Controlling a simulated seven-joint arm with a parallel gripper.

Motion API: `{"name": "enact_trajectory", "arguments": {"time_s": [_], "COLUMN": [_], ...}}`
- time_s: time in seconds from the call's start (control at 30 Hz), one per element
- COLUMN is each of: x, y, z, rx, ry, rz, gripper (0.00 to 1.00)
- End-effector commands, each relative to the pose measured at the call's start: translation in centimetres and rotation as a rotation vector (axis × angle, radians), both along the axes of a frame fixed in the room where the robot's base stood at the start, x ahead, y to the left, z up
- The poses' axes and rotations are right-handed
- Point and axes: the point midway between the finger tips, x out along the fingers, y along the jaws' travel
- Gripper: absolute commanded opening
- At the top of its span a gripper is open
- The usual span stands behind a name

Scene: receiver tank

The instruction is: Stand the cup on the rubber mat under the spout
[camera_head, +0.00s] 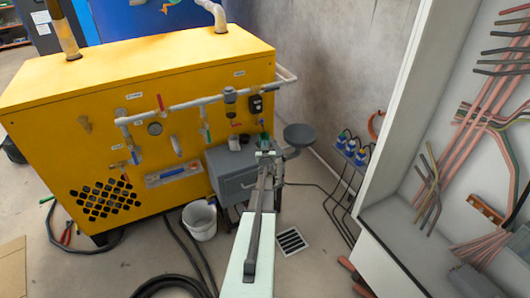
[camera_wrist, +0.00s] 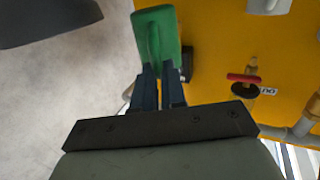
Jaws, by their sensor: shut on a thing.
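My gripper (camera_head: 265,153) is shut on a green cup (camera_wrist: 150,40), whose near side shows a raised vertical handle-like strip in the wrist view. In the head view the green cup (camera_head: 263,139) is small and partly hidden by my gripper, at the right end of the grey cabinet's top. I cannot tell from these views whether it touches the top. The rubber mat is not clearly visible; the cabinet top is partly hidden by my arm. Pipe fittings (camera_head: 230,97) hang above the cabinet, but I cannot tell which is the spout.
A grey cabinet (camera_head: 232,184) stands against the yellow machine (camera_head: 60,125), with a pale container (camera_head: 234,143) on top. A dark round dish-like thing (camera_head: 299,134) is just right of my gripper. A red valve handle (camera_wrist: 243,79) is right of the cup. A white bucket (camera_head: 200,222) stands below.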

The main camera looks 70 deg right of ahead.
Motion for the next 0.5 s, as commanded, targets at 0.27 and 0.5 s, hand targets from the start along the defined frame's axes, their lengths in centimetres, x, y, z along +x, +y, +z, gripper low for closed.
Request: {"name": "enact_trajectory", "arguments": {"time_s": [0.27, 0.5], "x": [0.0, 0.0], "y": [-0.1, 0.0], "z": [-3.1, -3.6], "rx": [0.001, 0.0], "ry": [-0.001, 0.0], "rz": [0.0, 0.0], "gripper": [0.0, 0.0]}}
